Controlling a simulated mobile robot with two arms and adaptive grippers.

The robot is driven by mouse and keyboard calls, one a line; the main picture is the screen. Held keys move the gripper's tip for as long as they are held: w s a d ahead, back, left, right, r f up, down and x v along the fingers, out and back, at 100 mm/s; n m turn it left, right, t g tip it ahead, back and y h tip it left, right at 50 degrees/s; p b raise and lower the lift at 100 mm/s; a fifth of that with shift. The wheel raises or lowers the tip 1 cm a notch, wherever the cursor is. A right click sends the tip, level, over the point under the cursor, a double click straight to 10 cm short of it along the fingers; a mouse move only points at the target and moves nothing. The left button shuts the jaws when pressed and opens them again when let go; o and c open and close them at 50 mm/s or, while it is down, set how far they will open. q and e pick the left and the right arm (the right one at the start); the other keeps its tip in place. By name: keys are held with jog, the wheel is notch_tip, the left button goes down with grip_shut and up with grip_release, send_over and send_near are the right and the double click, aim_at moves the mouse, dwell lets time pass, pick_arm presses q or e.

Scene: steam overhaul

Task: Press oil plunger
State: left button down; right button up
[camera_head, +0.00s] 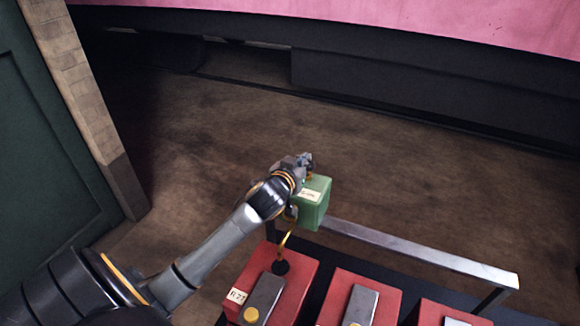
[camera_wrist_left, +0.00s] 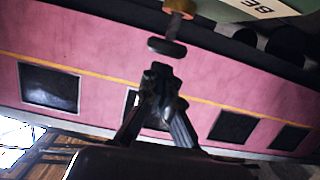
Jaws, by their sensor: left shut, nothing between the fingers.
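A green box (camera_head: 314,204) with a pale label stands behind the left red box. The left wrist view shows part of a green surface with letters (camera_wrist_left: 268,8) at the top right. Next to it is a brass collar (camera_wrist_left: 180,7) with a dark round knob (camera_wrist_left: 166,47), which looks like the oil plunger. My left gripper (camera_head: 305,161) is at the top of the green box and hides part of it. In the wrist view its shut, empty fingertips (camera_wrist_left: 157,72) are close to the knob; I cannot tell whether they touch. My right gripper is not in view.
Several red boxes (camera_head: 303,270) with grey plates stand at the front. A thin brass pipe (camera_head: 286,240) rises from the left one. A metal rail (camera_head: 420,252) runs right from the green box. A brick post (camera_head: 85,90) stands at left. Open floor (camera_head: 420,180) lies behind.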

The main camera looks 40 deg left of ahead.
pick_arm(q)
jog(key=shift+b+v, duration=0.85)
jog(key=shift+v, duration=0.05)
jog(key=b+v, duration=0.2)
jog(key=v, duration=0.6)
jog(key=shift+r, duration=0.35)
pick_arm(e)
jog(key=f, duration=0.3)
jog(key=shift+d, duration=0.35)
pick_arm(q)
jog(key=shift+s+d, duration=0.1)
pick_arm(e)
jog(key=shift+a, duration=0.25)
pick_arm(q)
jog(key=shift+b, duration=0.35)
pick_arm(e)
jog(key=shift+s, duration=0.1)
